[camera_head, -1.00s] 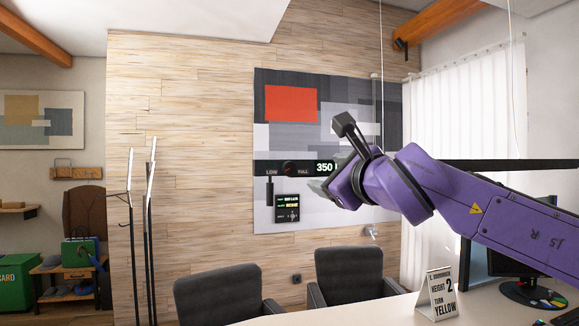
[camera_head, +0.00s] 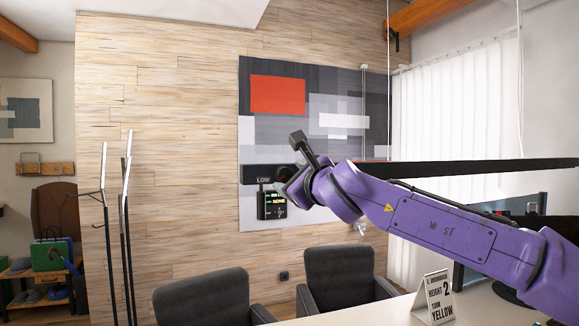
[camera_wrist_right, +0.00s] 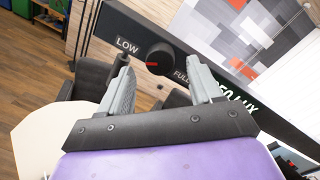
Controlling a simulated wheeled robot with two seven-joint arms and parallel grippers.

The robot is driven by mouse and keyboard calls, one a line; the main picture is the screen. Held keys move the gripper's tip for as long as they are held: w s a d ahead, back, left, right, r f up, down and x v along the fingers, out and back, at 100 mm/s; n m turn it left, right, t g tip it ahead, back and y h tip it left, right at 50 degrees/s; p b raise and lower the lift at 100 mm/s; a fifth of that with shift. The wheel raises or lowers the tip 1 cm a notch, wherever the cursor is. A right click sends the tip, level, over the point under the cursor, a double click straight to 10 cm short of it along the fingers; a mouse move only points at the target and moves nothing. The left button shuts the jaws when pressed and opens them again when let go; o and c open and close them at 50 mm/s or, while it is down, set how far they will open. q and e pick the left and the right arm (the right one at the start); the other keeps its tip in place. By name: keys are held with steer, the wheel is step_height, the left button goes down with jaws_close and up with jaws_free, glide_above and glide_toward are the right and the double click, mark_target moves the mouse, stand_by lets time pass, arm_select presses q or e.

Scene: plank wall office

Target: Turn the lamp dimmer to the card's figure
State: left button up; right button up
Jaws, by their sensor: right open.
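The dimmer is a black round knob with a red mark, between LOW and FULL on a black bar (camera_head: 262,176). In the right wrist view the knob (camera_wrist_right: 158,56) lies between and just beyond the fingertips of my open right gripper (camera_wrist_right: 160,72). I see no clear contact. In the head view my right gripper (camera_head: 288,188) covers part of the knob. The lux readout (camera_wrist_right: 236,96) is partly hidden by the gripper in the wrist view, and by my arm in the head view. My left gripper is not visible.
A small black panel (camera_head: 271,205) with green and yellow lines hangs below the bar. Two dark chairs (camera_head: 211,297) stand before the plank wall. A pale desk (camera_head: 385,311) and a monitor are at the right. A coat stand (camera_head: 118,220) is at the left.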

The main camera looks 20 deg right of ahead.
mark_target(284, 174)
steer(key=w, duration=0.2)
steer(key=shift+w+a+f, duration=0.1)
steer(key=shift+w, duration=0.25)
steer(key=shift+s, duration=0.3)
steer(key=c, duration=1)
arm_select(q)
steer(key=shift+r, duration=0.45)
arm_select(e)
steer(key=shift+c, duration=0.2)
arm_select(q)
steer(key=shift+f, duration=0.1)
